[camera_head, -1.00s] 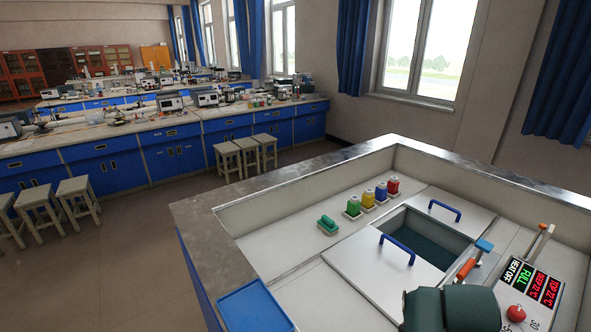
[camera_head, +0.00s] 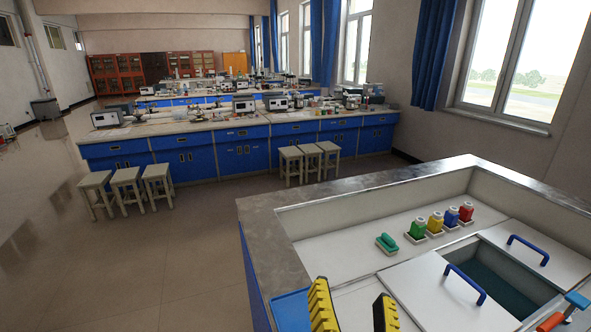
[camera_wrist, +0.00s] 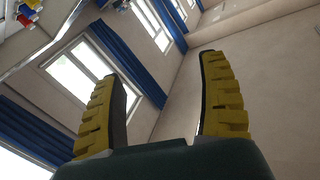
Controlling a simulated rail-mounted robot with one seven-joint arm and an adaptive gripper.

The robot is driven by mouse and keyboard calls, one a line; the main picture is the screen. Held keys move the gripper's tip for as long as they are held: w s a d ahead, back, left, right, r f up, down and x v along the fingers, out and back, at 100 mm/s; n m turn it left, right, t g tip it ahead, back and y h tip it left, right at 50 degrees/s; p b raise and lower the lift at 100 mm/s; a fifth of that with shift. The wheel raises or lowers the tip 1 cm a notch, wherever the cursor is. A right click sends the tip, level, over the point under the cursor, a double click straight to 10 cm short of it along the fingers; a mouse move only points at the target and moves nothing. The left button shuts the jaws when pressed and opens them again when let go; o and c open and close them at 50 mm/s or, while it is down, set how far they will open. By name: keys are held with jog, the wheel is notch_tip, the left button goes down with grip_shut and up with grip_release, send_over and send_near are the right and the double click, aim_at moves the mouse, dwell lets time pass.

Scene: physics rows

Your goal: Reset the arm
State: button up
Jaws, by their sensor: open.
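My gripper (camera_head: 354,312) shows at the bottom of the head view, its two yellow-and-black fingers pointing up and spread apart. It is open, with nothing between the fingers. It is in front of the near corner of the bench, over the blue tray (camera_head: 291,310) area. In the wrist view my gripper (camera_wrist: 163,75) is also open and empty, with the wall, windows and blue curtains beyond it. The rest of my arm is out of the head view.
The bench (camera_head: 300,217) has a raised rim. Stools (camera_head: 125,185) stand left; the floor (camera_head: 165,250) between is clear.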

jog(key=s+a+r+n+t, duration=0.1)
jog(key=s+r+n+t, duration=0.25)
jog(key=s+r, duration=0.4)
notch_tip(320, 180, up, 32)
jog(key=w+p, duration=0.1)
jog(key=p, duration=2.9)
jog(key=shift+w+n+t+y, duration=0.15)
jog(key=shift+n+t+y, duration=0.2)
jog(key=shift+y, duration=0.05)
jog(key=shift+f, duration=0.1)
